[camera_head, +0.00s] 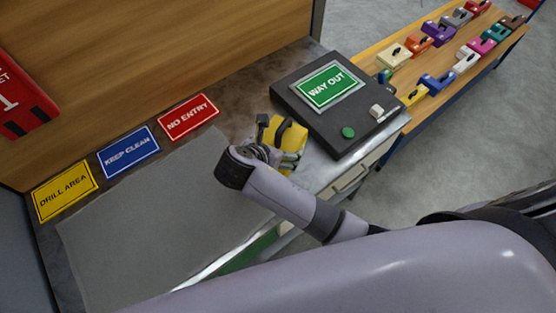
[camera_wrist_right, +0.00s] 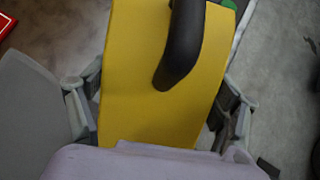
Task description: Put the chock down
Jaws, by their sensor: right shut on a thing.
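The yellow chock (camera_head: 294,138) with a black handle is at the right part of the bench top, beside the black box. My right gripper (camera_head: 280,150) is shut on it. In the right wrist view the yellow chock (camera_wrist_right: 150,90) fills the middle between the two fingers of my right gripper (camera_wrist_right: 160,105), and its black handle (camera_wrist_right: 185,45) curves over it. I cannot tell whether the chock touches the bench top (camera_head: 140,225). My left gripper is not in view.
A black box (camera_head: 350,125) with a WAY OUT screen and a green button stands right of the chock. DRILL AREA (camera_head: 65,191), KEEP CLEAN (camera_head: 128,152) and NO ENTRY (camera_head: 188,117) signs lie along the back. The grey mat (camera_head: 150,210) is clear. A wooden bench (camera_head: 385,52) holds several coloured blocks.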

